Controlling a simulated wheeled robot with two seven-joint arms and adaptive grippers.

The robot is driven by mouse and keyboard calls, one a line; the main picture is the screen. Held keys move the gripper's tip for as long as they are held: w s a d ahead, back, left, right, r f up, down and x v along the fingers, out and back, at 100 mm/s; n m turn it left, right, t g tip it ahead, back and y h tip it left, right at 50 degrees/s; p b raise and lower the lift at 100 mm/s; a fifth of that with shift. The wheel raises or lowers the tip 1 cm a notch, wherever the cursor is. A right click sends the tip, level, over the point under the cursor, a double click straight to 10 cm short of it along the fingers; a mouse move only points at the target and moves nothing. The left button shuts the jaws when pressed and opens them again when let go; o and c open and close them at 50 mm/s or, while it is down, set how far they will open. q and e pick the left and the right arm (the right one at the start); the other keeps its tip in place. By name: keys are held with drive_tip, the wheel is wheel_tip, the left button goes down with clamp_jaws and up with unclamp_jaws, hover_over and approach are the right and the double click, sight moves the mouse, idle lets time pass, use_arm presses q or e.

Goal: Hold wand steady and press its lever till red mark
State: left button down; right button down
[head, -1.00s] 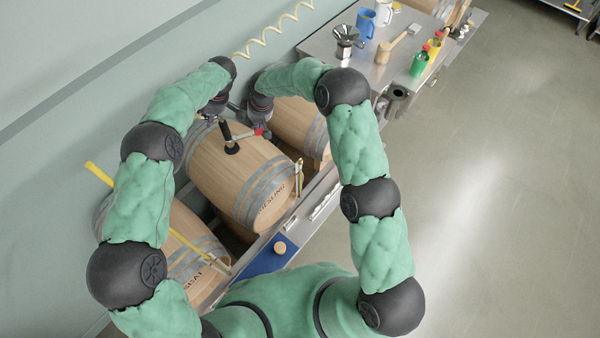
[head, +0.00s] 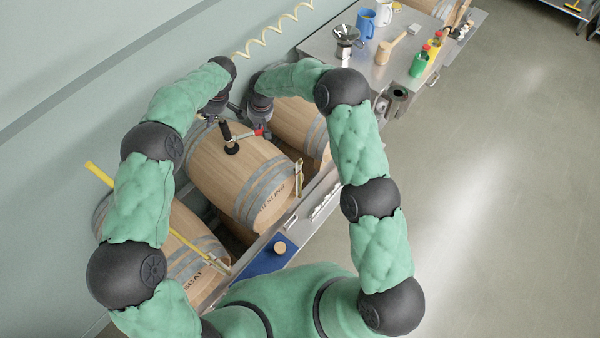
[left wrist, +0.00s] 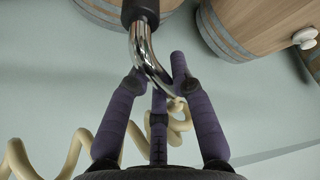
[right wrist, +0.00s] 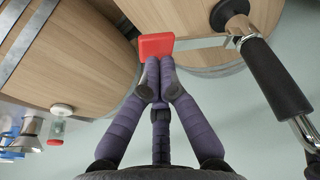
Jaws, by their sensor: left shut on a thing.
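The wand has a black grip (head: 229,136) standing over the middle barrel, and a bent chrome pipe (left wrist: 140,45). My left gripper (left wrist: 157,77) has its fingers closed around the chrome pipe. In the head view my left gripper (head: 214,112) is partly hidden by its own wrist. The lever is a silver bar (right wrist: 203,42) ending in a red tip (right wrist: 156,45). My right gripper (right wrist: 159,72) has its fingertips together just at the red tip, seemingly touching it but not around it. In the head view the red tip (head: 259,132) shows below the right gripper (head: 258,120). I cannot make out a red mark on a scale.
The middle barrel (head: 215,172) lies between two other barrels (head: 297,122). A yellow rod (head: 190,240) crosses the near-left one. A coiled cream hose (head: 275,32) hangs along the wall. A steel table (head: 385,75) with mugs, a mallet and bottles stands behind. Open floor lies right.

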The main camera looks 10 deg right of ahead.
drive_tip(key=shift+s+x, duration=0.1)
drive_tip(key=shift+x, duration=0.55)
drive_tip(key=shift+s+x, duration=0.15)
drive_tip(key=shift+x, duration=0.5)
idle(6.7)
